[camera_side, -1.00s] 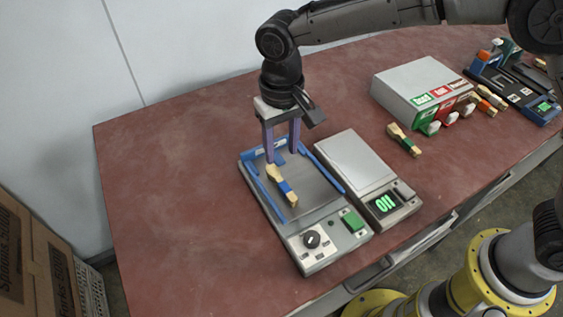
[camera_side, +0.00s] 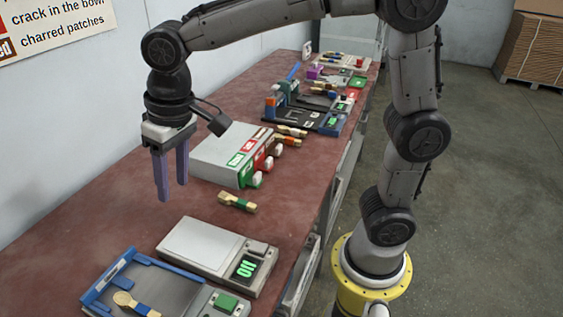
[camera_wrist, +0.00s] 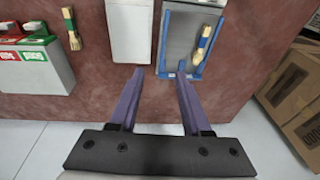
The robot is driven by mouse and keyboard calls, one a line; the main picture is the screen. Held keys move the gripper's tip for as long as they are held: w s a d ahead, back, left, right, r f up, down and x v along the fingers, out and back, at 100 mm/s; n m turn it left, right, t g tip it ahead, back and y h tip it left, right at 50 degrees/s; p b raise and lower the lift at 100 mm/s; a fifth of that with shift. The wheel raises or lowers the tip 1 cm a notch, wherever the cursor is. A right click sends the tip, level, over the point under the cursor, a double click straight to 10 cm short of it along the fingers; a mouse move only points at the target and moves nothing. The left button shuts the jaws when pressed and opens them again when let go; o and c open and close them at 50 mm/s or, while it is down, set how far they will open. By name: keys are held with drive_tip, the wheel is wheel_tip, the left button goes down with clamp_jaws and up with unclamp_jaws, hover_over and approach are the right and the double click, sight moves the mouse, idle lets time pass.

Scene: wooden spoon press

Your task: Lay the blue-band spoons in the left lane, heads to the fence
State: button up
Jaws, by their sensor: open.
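A wooden spoon with a blue band (camera_side: 140,308) lies in the press tray (camera_side: 170,288), near the tray's left side. Its round head points to the blue fence (camera_side: 96,290) at the tray's back end. The wrist view shows this spoon (camera_wrist: 202,44) beside one blue side rail, its head near the fence. My gripper (camera_side: 172,190) is open and empty, raised over the back part of the table, away from the tray. A second spoon (camera_side: 238,202) with a dark green-looking band lies on the table between the scale and a grey box. The bottom of the picture cuts off the press.
A flat scale (camera_side: 215,248) with a lit display stands right beside the press. The grey box (camera_side: 225,155) with green and red labels is beyond it. Several more spoons and a black fixture (camera_side: 305,112) lie farther along the table.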

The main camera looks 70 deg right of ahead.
drive_tip(key=s+d+f+t, duration=0.1)
drive_tip(key=s+d+t, duration=0.2)
drive_tip(key=s+d, duration=1.1)
drive_tip(key=s, duration=0.4)
drive_tip(key=shift+d+f+t+h, duration=0.15)
drive_tip(key=shift+f+t+h, duration=0.05)
drive_tip(key=shift+t+h, duration=0.2)
